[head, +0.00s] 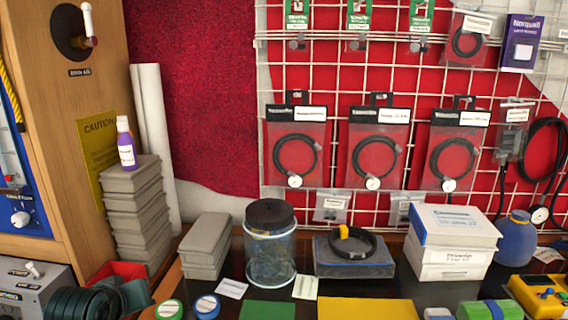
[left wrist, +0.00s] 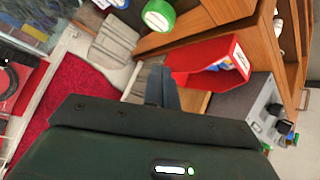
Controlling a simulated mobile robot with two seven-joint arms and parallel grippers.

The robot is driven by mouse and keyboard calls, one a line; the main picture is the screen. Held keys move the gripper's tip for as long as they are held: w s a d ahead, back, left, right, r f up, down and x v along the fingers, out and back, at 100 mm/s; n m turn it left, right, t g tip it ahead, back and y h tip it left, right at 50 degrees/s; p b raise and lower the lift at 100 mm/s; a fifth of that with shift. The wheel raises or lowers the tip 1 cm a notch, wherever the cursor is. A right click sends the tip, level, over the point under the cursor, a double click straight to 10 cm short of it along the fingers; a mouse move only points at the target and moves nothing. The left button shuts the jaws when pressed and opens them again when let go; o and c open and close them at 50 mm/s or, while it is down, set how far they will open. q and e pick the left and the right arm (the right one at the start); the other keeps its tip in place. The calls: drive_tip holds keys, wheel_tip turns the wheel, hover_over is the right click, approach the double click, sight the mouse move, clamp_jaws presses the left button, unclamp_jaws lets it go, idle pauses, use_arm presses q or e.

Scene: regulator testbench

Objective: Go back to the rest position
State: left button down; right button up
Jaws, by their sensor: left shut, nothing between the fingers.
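My left gripper (left wrist: 164,78) shows in the left wrist view with its two dark fingers together and nothing between them. It is close to a red open bin (left wrist: 205,78), apart from it as far as I can tell. In the head view, the dark green end of my left arm (head: 95,302) is low at the left, in front of the red bin (head: 122,271) and hiding part of it. The fingertips are hard to make out there. My right gripper is in neither view.
A grey switch box (head: 35,289) and wooden cabinet (head: 75,150) stand close by at the left. Stacked grey blocks (head: 135,215), tape rolls (head: 206,306), a lidded jar (head: 270,255) and white boxes (head: 450,245) crowd the bench. A wire rack with hanging bags (head: 378,150) is behind.

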use_arm(q)
drive_tip(key=s+d+f+m+g+h, duration=0.1)
drive_tip(key=s+d+f+m+g, duration=0.15)
drive_tip(key=s+f, duration=0.45)
drive_tip(key=s+d+f+m+g, duration=0.2)
drive_tip(key=s+d+f+m, duration=0.1)
drive_tip(key=s, duration=0.7)
drive_tip(key=s+d+f+m+g+h, duration=0.1)
drive_tip(key=s+d+f+m+g, duration=0.1)
drive_tip(key=s+f, duration=0.5)
drive_tip(key=w+d+f+m+t+h, duration=0.1)
drive_tip(key=w+d+f+t+h, duration=0.1)
drive_tip(key=w+d+f+t, duration=0.2)
drive_tip(key=shift+d+f+t+h, duration=0.3)
drive_tip(key=shift+d+f+t, duration=0.2)
drive_tip(key=shift+d+t, duration=1)
drive_tip(key=shift+a+t, duration=0.25)
drive_tip(key=shift+a, duration=0.2)
